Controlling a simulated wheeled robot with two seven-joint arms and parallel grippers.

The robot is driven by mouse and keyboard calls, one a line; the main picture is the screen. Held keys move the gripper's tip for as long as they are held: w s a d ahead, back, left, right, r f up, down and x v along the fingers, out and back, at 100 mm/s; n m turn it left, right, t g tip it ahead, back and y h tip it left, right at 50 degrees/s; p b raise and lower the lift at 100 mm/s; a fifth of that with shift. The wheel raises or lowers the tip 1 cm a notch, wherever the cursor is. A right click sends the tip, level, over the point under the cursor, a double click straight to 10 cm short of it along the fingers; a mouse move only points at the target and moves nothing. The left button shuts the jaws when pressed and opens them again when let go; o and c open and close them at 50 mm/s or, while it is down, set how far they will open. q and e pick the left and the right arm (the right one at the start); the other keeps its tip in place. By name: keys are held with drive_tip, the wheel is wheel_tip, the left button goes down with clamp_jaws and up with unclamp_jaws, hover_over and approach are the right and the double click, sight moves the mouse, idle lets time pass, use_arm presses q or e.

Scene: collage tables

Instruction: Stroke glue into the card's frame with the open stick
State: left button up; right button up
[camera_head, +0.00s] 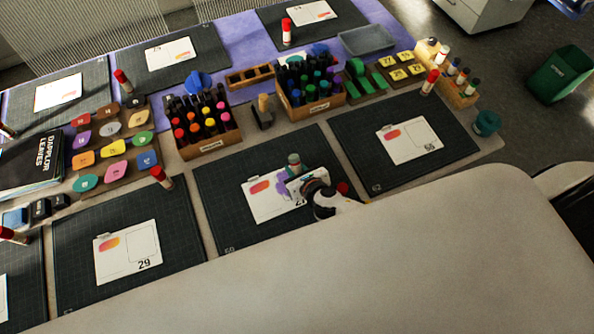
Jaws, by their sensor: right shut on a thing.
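The card (260,208) lies on the dark cutting mat (225,172) in the middle of the table. It has a red-orange patch on its left, a purple patch (284,187) inside its frame area, and a number partly covered. My right gripper (303,184) is over the card's right part, shut on a stick (293,163) whose grey-green upper end shows above the fingers. The stick's lower end is hidden, so I cannot tell whether it touches the card. A red cap (343,188) shows just right of the gripper. My left gripper is not in view.
A capped red-and-white glue stick (160,177) stands to the left. A green bin (560,75) is on the floor.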

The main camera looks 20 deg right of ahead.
sight(288, 162)
drive_tip(key=shift+w+a, duration=0.15)
drive_tip(key=shift+w, duration=0.85)
drive_tip(key=shift+w+r, duration=0.1)
drive_tip(key=shift+w, duration=0.4)
drive_tip(key=shift+w+a, duration=0.15)
drive_tip(key=shift+w, duration=0.85)
wheel_tip(288, 162, up, 7)
drive_tip(key=p, duration=0.7)
drive_tip(key=shift+p, duration=0.35)
